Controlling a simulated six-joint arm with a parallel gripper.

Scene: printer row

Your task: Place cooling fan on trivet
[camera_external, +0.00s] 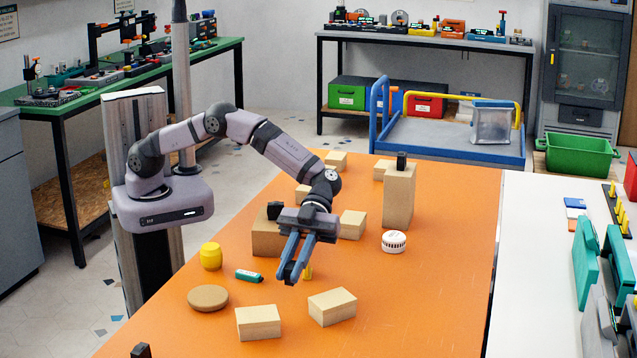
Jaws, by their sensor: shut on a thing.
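A round brown disc, which looks like the trivet (208,298), lies flat on the orange table at the left. I cannot make out the cooling fan for sure; a small white round thing with dark slots (394,241) sits on the table right of my gripper and may be it. My gripper (289,277) points down over the middle of the table, right of and a little above the trivet in the picture. Its blue fingers are close together.
Wooden blocks (258,322) (332,306) stand in front of my gripper, with several more behind it. A yellow barrel-shaped thing (211,256) and a green-white piece (249,276) are near the trivet. A tall block (398,197) stands at the back. The table's right front is clear.

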